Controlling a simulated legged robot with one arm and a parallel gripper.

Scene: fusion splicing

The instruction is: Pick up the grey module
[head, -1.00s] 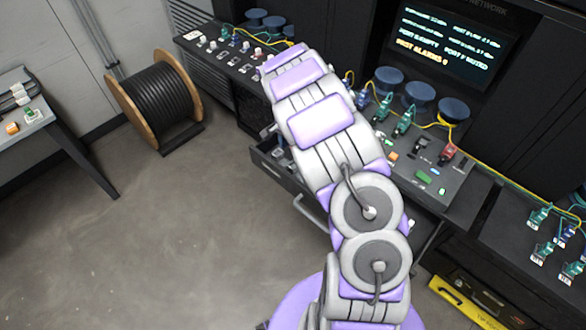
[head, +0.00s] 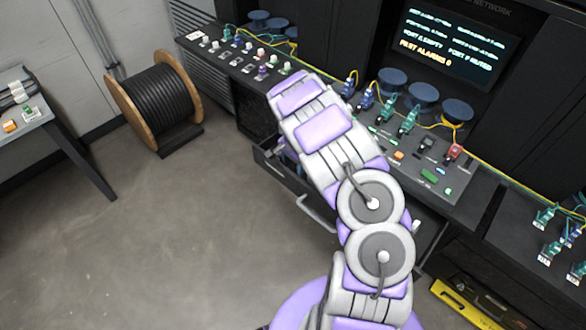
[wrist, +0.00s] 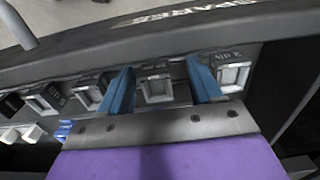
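In the wrist view, my gripper (wrist: 160,72) is open, its two blue fingers spread apart inside the drawer marked SPARES (wrist: 160,25). A grey module with a pale square face (wrist: 157,88) sits in the row along the drawer's front wall, between the two fingers in this view. I cannot tell whether the fingers touch it. Similar grey modules stand to the left (wrist: 90,93) and right (wrist: 233,75). In the head view, my arm hides the gripper and much of the open drawer (head: 268,160).
The drawer handle (head: 316,214) sticks out over the floor. Above the drawer is a console (head: 440,180) with coloured modules and connectors. A cable reel (head: 160,100) stands to the left. In the wrist view, white and blue modules (wrist: 62,130) lie at the lower left.

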